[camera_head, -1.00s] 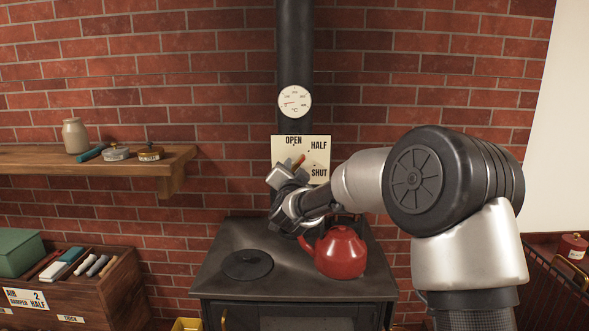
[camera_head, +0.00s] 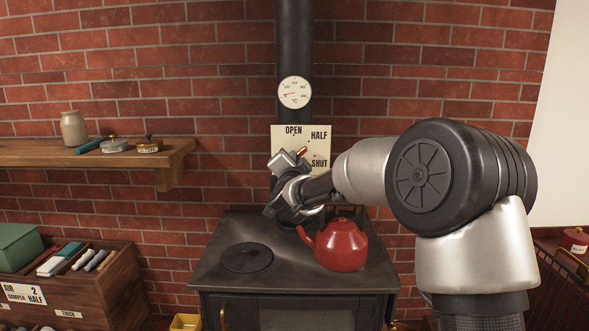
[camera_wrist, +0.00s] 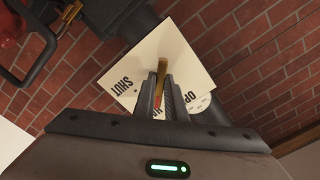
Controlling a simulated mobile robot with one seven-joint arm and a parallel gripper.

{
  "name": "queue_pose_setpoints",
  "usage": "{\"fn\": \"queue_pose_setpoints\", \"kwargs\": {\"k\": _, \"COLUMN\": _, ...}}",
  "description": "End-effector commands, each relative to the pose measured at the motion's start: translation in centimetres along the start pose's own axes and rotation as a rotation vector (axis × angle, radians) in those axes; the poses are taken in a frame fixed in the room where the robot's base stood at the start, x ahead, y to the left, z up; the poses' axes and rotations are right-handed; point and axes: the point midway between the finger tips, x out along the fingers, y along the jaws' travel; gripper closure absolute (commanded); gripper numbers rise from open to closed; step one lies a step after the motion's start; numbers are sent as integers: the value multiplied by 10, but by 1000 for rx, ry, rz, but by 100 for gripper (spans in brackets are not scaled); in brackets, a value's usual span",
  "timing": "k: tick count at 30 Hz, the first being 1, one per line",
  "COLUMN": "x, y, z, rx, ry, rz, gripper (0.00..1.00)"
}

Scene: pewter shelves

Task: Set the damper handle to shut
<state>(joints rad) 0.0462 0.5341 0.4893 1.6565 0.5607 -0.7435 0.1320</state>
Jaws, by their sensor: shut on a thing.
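The damper plate (camera_head: 284,143) is a pale square on the black stove pipe, lettered OPEN at top, HALF at upper right and SHUT at lower right. The damper handle (camera_head: 302,152) shows as a short orange-brown bar slanting up and right, roughly toward HALF. My gripper (camera_head: 294,161) is at the plate and hides its lower left. In the wrist view, my gripper (camera_wrist: 161,92) is shut on the handle (camera_wrist: 162,67), whose brass-coloured end shows beyond the fingers. The plate (camera_wrist: 172,48) lies behind, with SHUT readable and HALF mostly covered by a finger.
A red kettle (camera_head: 342,246) stands on the black stove (camera_head: 220,276) just below my arm, beside a round lid (camera_head: 246,257). A gauge (camera_head: 295,92) is on the pipe above. A wooden shelf (camera_head: 90,161) and a wooden box (camera_head: 120,290) are at left.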

Motion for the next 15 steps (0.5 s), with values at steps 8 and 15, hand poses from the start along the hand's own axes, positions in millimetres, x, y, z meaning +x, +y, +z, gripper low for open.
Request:
{"fn": "queue_pose_setpoints", "kwargs": {"k": 8, "x": 0, "y": 6, "z": 4, "rx": 247, "ry": 5, "rz": -4, "gripper": 100}}
{"fn": "queue_pose_setpoints", "kwargs": {"k": 15, "x": 0, "y": 6, "z": 4, "rx": 459, "ry": 2, "rz": -3, "gripper": 100}}
